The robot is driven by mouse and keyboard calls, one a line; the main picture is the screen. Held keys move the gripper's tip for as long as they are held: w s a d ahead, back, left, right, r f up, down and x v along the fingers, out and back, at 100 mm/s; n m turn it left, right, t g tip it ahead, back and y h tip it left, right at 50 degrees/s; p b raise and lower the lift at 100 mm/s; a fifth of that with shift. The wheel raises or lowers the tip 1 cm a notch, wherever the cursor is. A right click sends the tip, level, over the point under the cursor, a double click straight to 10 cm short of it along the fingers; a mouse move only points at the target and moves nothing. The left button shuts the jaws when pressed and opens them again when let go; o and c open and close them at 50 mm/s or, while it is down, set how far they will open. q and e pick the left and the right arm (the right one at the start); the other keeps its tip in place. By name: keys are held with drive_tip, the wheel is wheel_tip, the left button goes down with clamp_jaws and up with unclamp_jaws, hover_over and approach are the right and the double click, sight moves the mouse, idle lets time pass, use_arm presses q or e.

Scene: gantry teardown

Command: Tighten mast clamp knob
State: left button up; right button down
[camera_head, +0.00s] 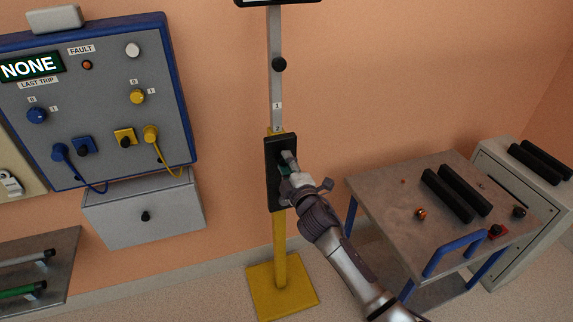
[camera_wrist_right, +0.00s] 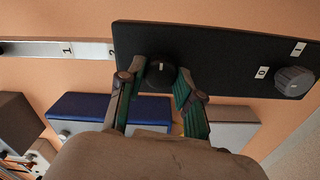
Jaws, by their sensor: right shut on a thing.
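The mast is a pale upright bar (camera_head: 275,95) rising from a yellow post (camera_head: 279,240). A black plate (camera_head: 272,200) is fixed where they meet; it also shows in the right wrist view (camera_wrist_right: 220,50). My right gripper (camera_head: 288,165) reaches the plate's front from the lower right. In the right wrist view its green-padded fingers (camera_wrist_right: 160,88) are shut on a round black knob (camera_wrist_right: 160,70), one on each side. The gripper mostly hides this knob in the head view. A grey knob (camera_wrist_right: 295,81) sits farther along the plate beside 0 and 1 labels. My left gripper is not in view.
Another black knob (camera_head: 279,64) is higher on the mast. A blue-edged control panel (camera_head: 110,100) and grey drawer box (camera_head: 145,215) are on the wall left. A cart (camera_head: 385,190) with black bars stands right. Floor is clear around the yellow foot (camera_head: 282,290).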

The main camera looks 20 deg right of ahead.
idle(0.4)
drive_tip(key=c, duration=0.8)
unclamp_jaws()
drive_tip(key=shift+o, duration=0.2)
drive_tip(key=s, duration=1.2)
drive_tip(key=shift+d, duration=0.25)
drive_tip(key=shift+f, duration=0.15)
